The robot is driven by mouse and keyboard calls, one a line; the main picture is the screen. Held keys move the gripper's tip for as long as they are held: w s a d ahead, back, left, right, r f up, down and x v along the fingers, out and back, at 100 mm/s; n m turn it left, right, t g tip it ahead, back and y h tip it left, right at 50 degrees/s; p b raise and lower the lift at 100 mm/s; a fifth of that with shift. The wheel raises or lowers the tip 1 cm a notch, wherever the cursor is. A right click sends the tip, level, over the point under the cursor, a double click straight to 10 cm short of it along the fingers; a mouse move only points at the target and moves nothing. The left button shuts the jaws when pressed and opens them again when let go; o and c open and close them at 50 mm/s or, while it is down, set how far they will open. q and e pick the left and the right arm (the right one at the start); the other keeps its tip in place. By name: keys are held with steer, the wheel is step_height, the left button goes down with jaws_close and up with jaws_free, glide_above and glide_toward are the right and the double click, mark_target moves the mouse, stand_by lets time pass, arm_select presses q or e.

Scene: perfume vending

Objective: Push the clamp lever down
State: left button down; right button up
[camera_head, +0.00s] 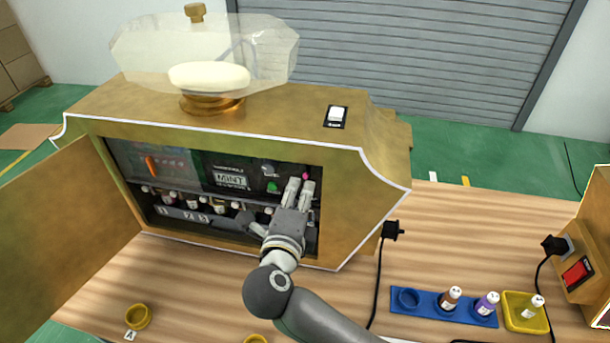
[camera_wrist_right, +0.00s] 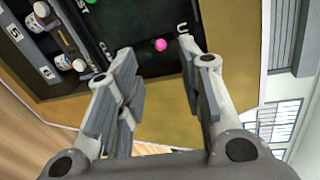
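My right gripper (camera_head: 300,188) reaches into the open front of the gold perfume machine (camera_head: 345,215). Its two fingers are apart and empty in the right wrist view (camera_wrist_right: 157,62). A small pink ball knob (camera_head: 306,176) is on the machine's dark inner panel and looks like the clamp lever's end. In the right wrist view the pink knob (camera_wrist_right: 161,45) appears between the fingertips; I cannot tell whether they touch it. The lever's shaft is not clear. My left gripper is not in view.
A row of small bottles (camera_head: 220,207) stands inside, left of my gripper. The machine's open door (camera_head: 70,215) is at the left. A blue holder (camera_head: 425,308) and a yellow tray (camera_head: 518,318) with bottles are at the right of the table.

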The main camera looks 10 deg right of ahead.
mark_target(306, 178)
steer(key=p+x, duration=0.1)
steer(key=x, duration=0.6)
steer(key=shift+f, duration=0.1)
jaws_close()
